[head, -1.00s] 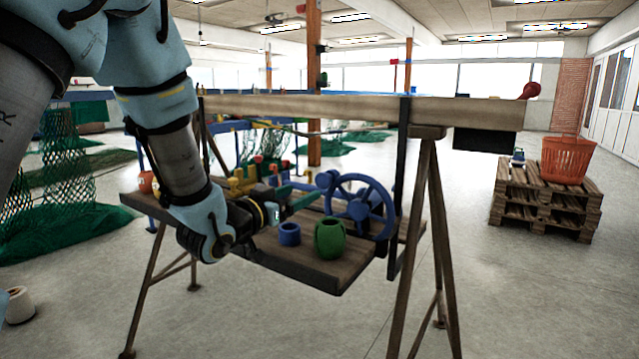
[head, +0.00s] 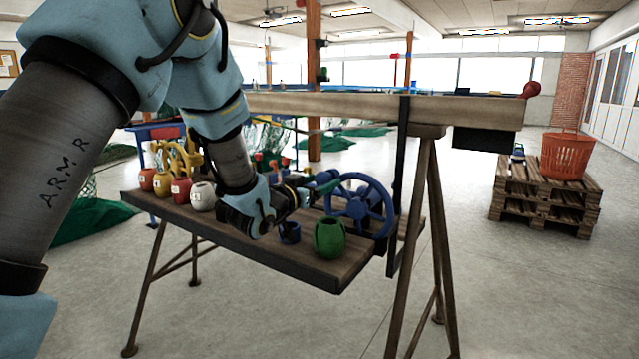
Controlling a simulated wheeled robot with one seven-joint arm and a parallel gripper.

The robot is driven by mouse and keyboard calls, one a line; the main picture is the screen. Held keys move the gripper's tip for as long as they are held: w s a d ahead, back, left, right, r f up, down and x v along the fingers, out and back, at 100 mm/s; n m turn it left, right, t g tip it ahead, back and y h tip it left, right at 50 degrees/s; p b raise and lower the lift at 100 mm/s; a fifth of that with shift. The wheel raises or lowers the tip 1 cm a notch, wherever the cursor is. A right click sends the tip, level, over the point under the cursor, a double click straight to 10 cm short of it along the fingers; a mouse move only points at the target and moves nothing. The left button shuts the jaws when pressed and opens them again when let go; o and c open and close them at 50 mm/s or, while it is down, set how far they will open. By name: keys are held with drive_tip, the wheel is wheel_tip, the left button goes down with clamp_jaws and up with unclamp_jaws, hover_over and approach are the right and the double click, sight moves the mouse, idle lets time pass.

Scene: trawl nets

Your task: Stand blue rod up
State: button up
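I cannot make out a separate blue rod in the head view. My gripper (head: 318,188) is over the right half of the wooden bench shelf (head: 300,262), in front of the blue spoked wheel (head: 345,205). Its fingers are small and partly hidden by my wrist, so I cannot tell whether they are open or hold something. A teal-green piece shows at its tip, and I cannot tell whether that is a finger. A small blue cup (head: 290,235) stands below my wrist, just left of a green pot (head: 329,239).
A white pot (head: 202,196), a red pot (head: 181,188), a yellow pot (head: 161,183) and an orange-red pot (head: 146,179) stand at the shelf's left end. A wooden beam (head: 350,107) runs above. An orange basket (head: 566,158) stands on pallets (head: 545,200) at right.

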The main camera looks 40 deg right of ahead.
clamp_jaws()
idle(0.4)
idle(0.4)
